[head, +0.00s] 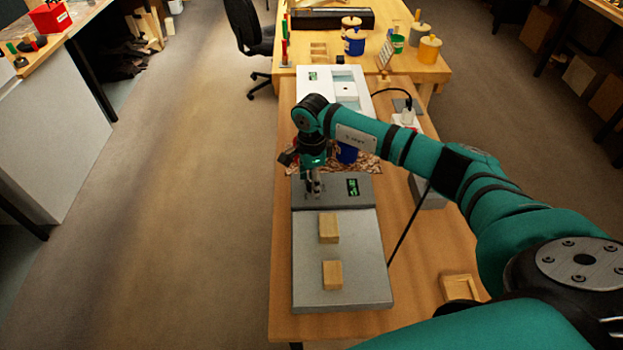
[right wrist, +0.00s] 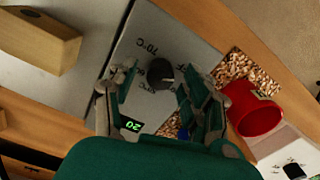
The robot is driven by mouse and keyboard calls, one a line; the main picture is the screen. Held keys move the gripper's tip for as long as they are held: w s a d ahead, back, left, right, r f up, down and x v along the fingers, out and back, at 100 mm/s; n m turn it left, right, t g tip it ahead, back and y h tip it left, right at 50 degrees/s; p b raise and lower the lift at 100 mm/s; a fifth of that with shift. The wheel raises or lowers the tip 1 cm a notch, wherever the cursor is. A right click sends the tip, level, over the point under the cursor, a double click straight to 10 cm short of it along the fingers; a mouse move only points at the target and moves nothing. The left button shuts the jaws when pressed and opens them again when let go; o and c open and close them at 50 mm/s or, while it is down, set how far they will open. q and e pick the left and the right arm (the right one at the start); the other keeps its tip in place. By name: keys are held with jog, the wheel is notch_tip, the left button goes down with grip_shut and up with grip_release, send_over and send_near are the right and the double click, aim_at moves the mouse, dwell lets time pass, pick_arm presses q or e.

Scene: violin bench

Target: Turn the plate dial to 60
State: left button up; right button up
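The plate (head: 343,246) is a grey heating plate with a flat top, and its grey control panel (head: 325,192) lies at its far end. The panel's display (head: 352,187) shows green digits; in the right wrist view the display (right wrist: 130,125) seems to show a 2 and a 0, at an angle. The plate dial (right wrist: 160,73) is a dark round knob among printed temperature marks. My right gripper (head: 314,184) points down over the panel. In the right wrist view its fingers (right wrist: 159,80) are apart, one on each side of the dial; contact is unclear. My left gripper is out of view.
Two wooden blocks, a far one (head: 329,228) and a near one (head: 332,275), sit on the plate. A white device (head: 331,85) stands farther back. A small wooden tray (head: 459,287) lies at right.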

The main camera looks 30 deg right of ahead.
grip_shut()
